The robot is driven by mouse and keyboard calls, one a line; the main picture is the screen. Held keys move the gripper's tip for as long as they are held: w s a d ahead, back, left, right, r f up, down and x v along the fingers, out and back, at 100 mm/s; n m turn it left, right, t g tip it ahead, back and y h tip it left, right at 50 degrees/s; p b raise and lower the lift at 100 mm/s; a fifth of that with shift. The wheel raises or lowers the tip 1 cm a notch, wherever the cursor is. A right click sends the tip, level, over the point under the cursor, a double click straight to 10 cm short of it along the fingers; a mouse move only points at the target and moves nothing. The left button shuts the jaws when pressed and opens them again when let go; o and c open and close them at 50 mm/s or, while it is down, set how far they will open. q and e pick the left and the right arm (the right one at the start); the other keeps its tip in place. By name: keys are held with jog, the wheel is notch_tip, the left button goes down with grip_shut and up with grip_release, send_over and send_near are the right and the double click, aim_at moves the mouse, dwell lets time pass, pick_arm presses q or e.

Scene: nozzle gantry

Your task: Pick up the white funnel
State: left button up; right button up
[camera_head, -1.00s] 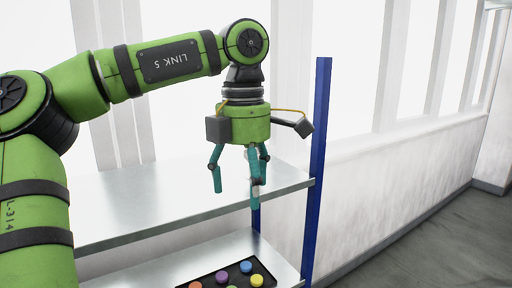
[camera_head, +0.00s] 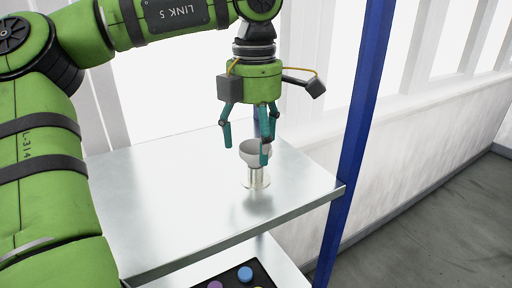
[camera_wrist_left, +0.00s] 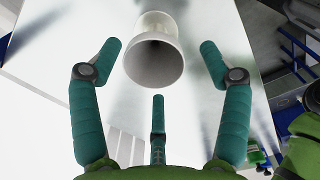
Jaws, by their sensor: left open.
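The white funnel (camera_head: 247,150) stands on the metal shelf, its wide mouth up and its shiny narrower lower part (camera_head: 257,180) below. My left gripper (camera_head: 248,142) is open, points down and has its teal fingers around the funnel's mouth. One finger hides part of the funnel. In the left wrist view the funnel (camera_wrist_left: 154,58) lies between the two side fingers, with gaps on both sides, and the third finger is below its mouth. I see no clear contact. My right gripper is not in view.
The metal shelf (camera_head: 150,215) is otherwise bare in the head view. A blue post (camera_head: 357,125) rises at its right corner. A lower shelf holds a dark tray with coloured round pieces (camera_head: 245,273). A white windowed wall stands behind.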

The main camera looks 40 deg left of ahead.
aim_at(255, 146)
pick_arm(q)
notch_tip(255, 146, down, 2)
jog(key=shift+w+f+p, duration=0.1)
jog(key=shift+f+p, duration=0.1)
jog(key=shift+p, duration=0.5)
jog(key=shift+w+a+f, duration=0.1)
jog(key=shift+a+f, duration=0.05)
jog(key=shift+f, duration=0.4)
jog(key=shift+w+a+f, duration=0.1)
jog(key=shift+f, duration=0.45)
jog(key=shift+s+d, duration=0.1)
jog(key=shift+d, duration=0.05)
jog(key=c, duration=0.7)
jog(key=shift+c, duration=1)
jog(key=shift+r, duration=0.55)
jog(key=r, duration=0.1)
jog(key=r+b, duration=0.2)
jog(key=shift+w+d+r, duration=0.2)
jog(key=shift+w+d, duration=0.05)
jog(key=shift+d, duration=0.05)
jog(key=w+d+r, duration=0.4)
jog(key=d+r, duration=0.2)
jog(key=d, duration=0.3)
jog(key=shift+d+r, duration=0.25)
jog(key=shift+d, duration=0.15)
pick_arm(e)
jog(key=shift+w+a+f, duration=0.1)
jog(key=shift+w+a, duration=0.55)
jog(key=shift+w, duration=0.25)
